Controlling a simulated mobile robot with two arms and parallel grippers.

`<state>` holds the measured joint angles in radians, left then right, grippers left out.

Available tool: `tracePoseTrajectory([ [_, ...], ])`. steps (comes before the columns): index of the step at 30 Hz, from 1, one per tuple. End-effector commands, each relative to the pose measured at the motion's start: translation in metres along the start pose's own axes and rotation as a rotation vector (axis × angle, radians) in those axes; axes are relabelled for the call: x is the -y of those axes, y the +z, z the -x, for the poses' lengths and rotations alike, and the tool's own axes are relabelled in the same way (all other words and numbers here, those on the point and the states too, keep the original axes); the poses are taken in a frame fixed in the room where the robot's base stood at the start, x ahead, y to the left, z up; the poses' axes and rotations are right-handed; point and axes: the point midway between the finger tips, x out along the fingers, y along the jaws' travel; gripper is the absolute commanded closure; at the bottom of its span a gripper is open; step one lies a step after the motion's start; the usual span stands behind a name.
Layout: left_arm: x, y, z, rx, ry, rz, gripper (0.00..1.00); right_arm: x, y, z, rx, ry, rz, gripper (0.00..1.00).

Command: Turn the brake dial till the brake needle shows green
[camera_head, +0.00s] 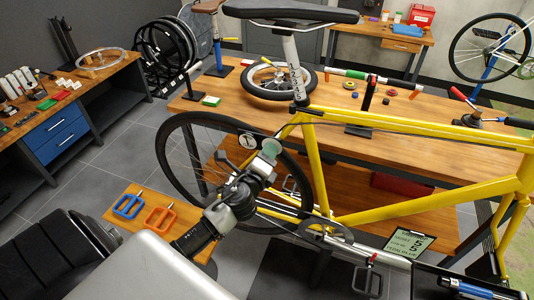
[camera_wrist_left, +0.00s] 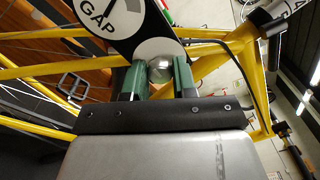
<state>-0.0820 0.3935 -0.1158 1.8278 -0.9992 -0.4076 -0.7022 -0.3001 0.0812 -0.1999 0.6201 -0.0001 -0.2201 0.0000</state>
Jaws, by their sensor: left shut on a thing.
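A black plate (camera_wrist_left: 142,28) in the left wrist view carries a white round gauge (camera_wrist_left: 97,10) marked GAP, cut off by the top edge. Its dark needle shows in part; I see no green on its face. Below the gauge, a silver round knob (camera_wrist_left: 159,70) sits on a white disc. My left gripper (camera_wrist_left: 159,82) has its two green fingers shut on either side of this knob. In the head view the gauge (camera_head: 248,141) shows small beside the rear wheel, and my left gripper (camera_head: 264,160) is just below it. The needle is too small to read there. My right gripper is not in view.
A yellow bicycle (camera_head: 318,160) stands in front of a wooden workbench (camera_head: 230,113). A small wooden board (camera_head: 120,219) holds blue (camera_head: 128,206) and orange (camera_head: 160,220) frames. A sign board (camera_head: 408,244) stands at lower right. Grey floor is open at left.

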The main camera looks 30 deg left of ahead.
Motion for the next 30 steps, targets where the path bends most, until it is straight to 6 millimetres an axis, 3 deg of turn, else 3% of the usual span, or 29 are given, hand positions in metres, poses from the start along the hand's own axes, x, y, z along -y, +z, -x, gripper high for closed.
tracePoseTrajectory([
  [2,0.000,0.000,0.000,0.000,-0.001,0.001,0.96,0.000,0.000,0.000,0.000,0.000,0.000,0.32],
  [3,0.000,0.000,0.000,0.000,0.000,0.001,0.68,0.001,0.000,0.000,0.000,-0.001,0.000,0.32],
  [7,0.000,0.000,0.000,0.000,0.000,0.001,0.48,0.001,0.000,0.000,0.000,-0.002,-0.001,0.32],
  [15,0.000,0.000,0.001,0.000,0.000,0.002,0.47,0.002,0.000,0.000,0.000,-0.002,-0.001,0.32],
  [19,-0.002,-0.001,0.010,-0.002,0.001,0.002,0.47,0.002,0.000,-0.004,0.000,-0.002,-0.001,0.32],
  [30,-0.004,-0.002,0.081,-0.002,0.002,0.002,0.47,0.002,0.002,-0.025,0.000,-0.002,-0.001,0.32],
])
